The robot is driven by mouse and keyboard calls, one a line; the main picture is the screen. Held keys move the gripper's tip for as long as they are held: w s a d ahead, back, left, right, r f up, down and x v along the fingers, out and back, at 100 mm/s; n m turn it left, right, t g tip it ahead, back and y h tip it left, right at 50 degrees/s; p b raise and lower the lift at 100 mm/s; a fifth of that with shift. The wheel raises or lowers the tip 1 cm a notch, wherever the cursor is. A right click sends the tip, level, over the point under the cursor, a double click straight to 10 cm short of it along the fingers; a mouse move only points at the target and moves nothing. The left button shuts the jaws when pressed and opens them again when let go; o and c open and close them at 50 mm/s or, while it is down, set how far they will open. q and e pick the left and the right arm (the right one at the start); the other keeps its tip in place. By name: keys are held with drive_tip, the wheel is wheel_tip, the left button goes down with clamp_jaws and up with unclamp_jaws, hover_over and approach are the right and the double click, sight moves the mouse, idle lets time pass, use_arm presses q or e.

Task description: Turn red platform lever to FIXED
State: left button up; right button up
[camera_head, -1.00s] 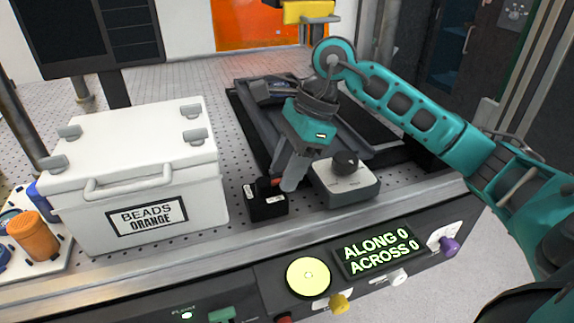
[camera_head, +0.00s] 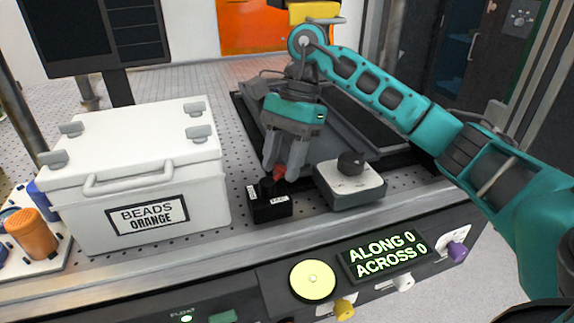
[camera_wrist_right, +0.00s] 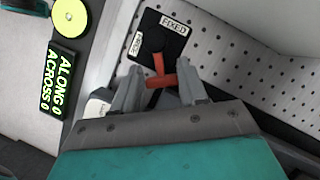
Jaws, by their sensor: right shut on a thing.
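The red platform lever (camera_head: 279,174) stands on a small black block (camera_head: 270,207) with white labels, beside the white box. My right gripper (camera_head: 284,170) reaches down over the block, its fingers shut on the lever. In the right wrist view the red lever (camera_wrist_right: 160,75) sits between the fingertips (camera_wrist_right: 160,84). There the FIXED label (camera_wrist_right: 174,25) is at the block's top edge, with a second, hard-to-read label (camera_wrist_right: 136,43) at its left. The lever extends from the dark pivot towards my gripper, away from the FIXED label. My left gripper is not in view.
A white BEADS ORANGE box (camera_head: 140,180) stands close left of the block. A grey unit with a black knob (camera_head: 350,180) is close on the right. The front panel has a display (camera_head: 385,255) reading ALONG 0, ACROSS 0, and a round yellow screen (camera_head: 312,281).

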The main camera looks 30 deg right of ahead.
drive_tip(key=shift+w+a+n+g, duration=0.15)
drive_tip(key=shift+w+n+g, duration=0.2)
drive_tip(key=shift+n, duration=0.65)
drive_tip(key=n, duration=0.1)
drive_tip(key=n+g+h, duration=0.1)
drive_tip(key=shift+w+a+r+n, duration=0.15)
drive_tip(key=shift+w+a+n, duration=0.15)
drive_tip(key=shift+w, duration=0.1)
drive_tip(key=shift+w+a+n+h+p, duration=0.3)
drive_tip(key=shift+n+p, duration=0.1)
drive_tip(key=shift+n, duration=0.5)
drive_tip(key=shift+w+a+n+g+h+p, duration=0.1)
drive_tip(key=shift+a+n+g+h+p, duration=0.15)
drive_tip(key=shift+n, duration=0.35)
drive_tip(key=shift+w+a+n+g+h+p, duration=0.1)
drive_tip(key=shift+n+h+p, duration=0.1)
drive_tip(key=shift+n, duration=0.4)
drive_tip(key=shift+a+n, duration=0.2)
drive_tip(key=shift+n, duration=0.5)
drive_tip(key=shift+a+h+p, duration=0.1)
drive_tip(key=shift+h+p, duration=0.15)
drive_tip(key=shift+p, duration=0.05)
drive_tip(key=shift+n, duration=0.3)
drive_tip(key=o, duration=1.1)
drive_tip(key=shift+c, duration=0.2)
